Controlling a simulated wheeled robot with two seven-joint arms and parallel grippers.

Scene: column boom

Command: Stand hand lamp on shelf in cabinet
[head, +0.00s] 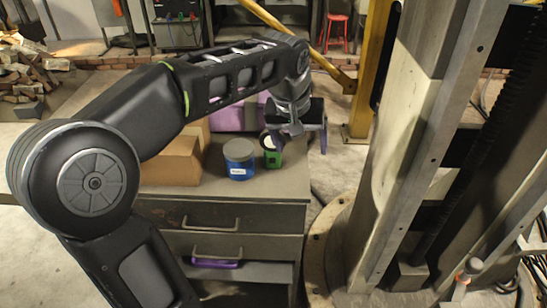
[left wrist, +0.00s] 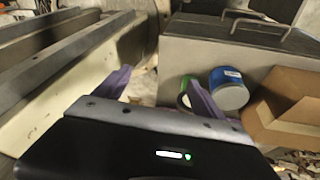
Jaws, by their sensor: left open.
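The hand lamp appears to be the small green item with a dark part (head: 274,158) on the cabinet top near its right edge; my gripper partly hides it. It also shows in the left wrist view (left wrist: 184,92), beside one purple finger. My left gripper (head: 298,143) is open and empty, reaching down at the cabinet's right edge, its near finger by the lamp and its other finger out past the edge. The fingers also show in the left wrist view (left wrist: 160,92). The grey cabinet (head: 180,213) has drawers above an open shelf (head: 258,272). My right gripper is out of view.
A blue tin (head: 239,160) stands left of the lamp. A cardboard box (head: 170,160) and a purple case (head: 228,118) are on the cabinet top. A purple item (head: 217,263) shows at the shelf. A heavy column (head: 405,150) rises on the right.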

